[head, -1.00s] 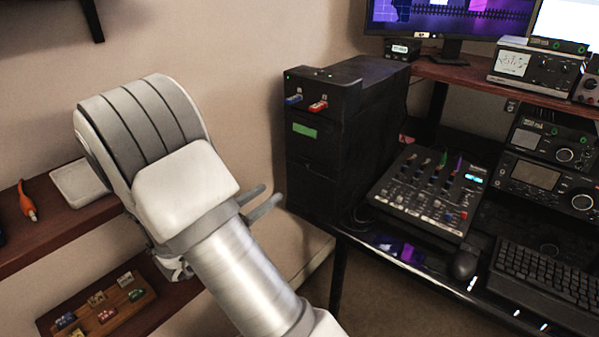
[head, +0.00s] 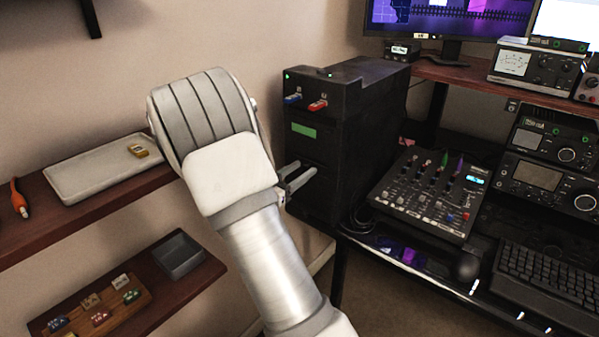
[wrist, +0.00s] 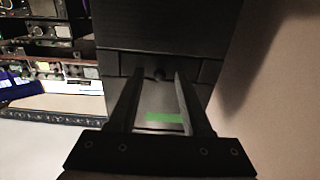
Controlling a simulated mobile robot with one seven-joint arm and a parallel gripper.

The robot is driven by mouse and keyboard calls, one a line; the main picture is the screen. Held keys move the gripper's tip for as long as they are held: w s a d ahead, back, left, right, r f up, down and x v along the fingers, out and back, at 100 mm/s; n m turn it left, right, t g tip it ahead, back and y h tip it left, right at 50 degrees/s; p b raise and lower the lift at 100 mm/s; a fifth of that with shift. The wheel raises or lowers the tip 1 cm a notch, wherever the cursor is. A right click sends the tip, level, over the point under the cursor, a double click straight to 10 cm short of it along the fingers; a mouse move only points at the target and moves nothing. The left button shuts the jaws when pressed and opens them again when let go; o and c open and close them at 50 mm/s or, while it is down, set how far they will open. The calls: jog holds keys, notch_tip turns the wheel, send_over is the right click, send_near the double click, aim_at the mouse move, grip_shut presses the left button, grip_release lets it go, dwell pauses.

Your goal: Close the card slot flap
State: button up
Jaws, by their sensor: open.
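The black tower (head: 350,115) stands at the left end of the desk, with a green label (head: 303,130) on its front. In the wrist view the label (wrist: 165,117) sits on a grey front panel (wrist: 160,95), with a small dark knob (wrist: 158,76) at the panel's far edge. I cannot tell for certain which part is the card slot flap or how far it stands open. My gripper (head: 304,176) is open and empty, its fingers pointing at the tower's front below the label. In the wrist view the fingers (wrist: 158,88) frame the panel; contact is unclear.
Blue (head: 293,99) and red (head: 317,105) plugs stick out of the tower's upper front. A mixer (head: 427,195) stands right of it. Wall shelves at left hold a pale tray (head: 95,172) and a grey box (head: 180,255).

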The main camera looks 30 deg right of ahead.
grip_shut()
jog(key=shift+r+y+p, duration=0.4)
jog(key=shift+r+p, duration=0.05)
jog(key=shift+p, duration=0.8)
jog(key=shift+d+y+p, duration=0.15)
jog(key=shift+y+p, duration=0.15)
jog(key=shift+p, duration=0.25)
jog(key=shift+f, duration=0.2)
grip_release()
